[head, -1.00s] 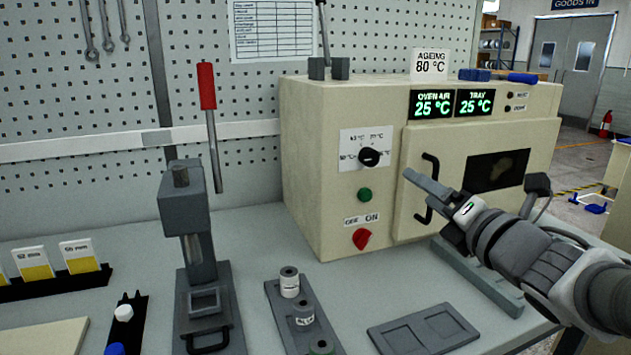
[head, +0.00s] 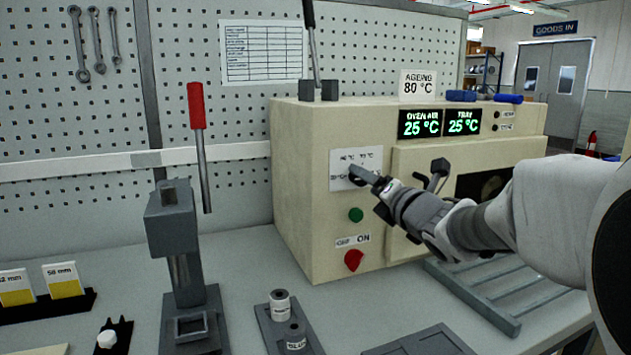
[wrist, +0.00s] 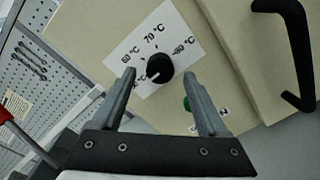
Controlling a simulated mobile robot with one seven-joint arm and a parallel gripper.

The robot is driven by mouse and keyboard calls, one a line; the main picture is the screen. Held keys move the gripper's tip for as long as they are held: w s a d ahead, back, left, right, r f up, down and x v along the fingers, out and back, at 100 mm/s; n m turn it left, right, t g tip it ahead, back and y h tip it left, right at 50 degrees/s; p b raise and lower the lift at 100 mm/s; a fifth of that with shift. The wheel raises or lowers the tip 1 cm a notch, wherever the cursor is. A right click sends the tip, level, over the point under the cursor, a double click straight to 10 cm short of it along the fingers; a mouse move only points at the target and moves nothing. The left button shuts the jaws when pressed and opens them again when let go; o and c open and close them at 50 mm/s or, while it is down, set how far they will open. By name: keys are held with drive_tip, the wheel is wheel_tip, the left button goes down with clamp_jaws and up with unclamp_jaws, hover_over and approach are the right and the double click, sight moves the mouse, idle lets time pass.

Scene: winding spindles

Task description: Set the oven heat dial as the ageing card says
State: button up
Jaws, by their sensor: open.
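The ageing card (head: 418,85) stands on top of the oven (head: 300,170) and reads 80 °C. The heat dial (wrist: 159,68) is a round black knob on a white scale plate (wrist: 168,33) on the oven front. Its white mark points to the lower left in the wrist view. The 70 °C label is legible; other labels are blurred, and one may be hidden by a finger. My gripper (head: 362,175) is in front of the plate, covering the dial in the head view. In the wrist view my gripper (wrist: 160,77) is open, with its fingers either side of the dial; contact cannot be told.
A green button (head: 355,214) and a red switch (head: 353,261) sit below the dial. The oven door handle (wrist: 290,50) juts out to the right in the wrist view. The displays (head: 441,122) both read 25 °C. A lever press (head: 180,240) stands left of the oven.

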drive_tip(key=shift+x, duration=1.2)
clamp_jaws()
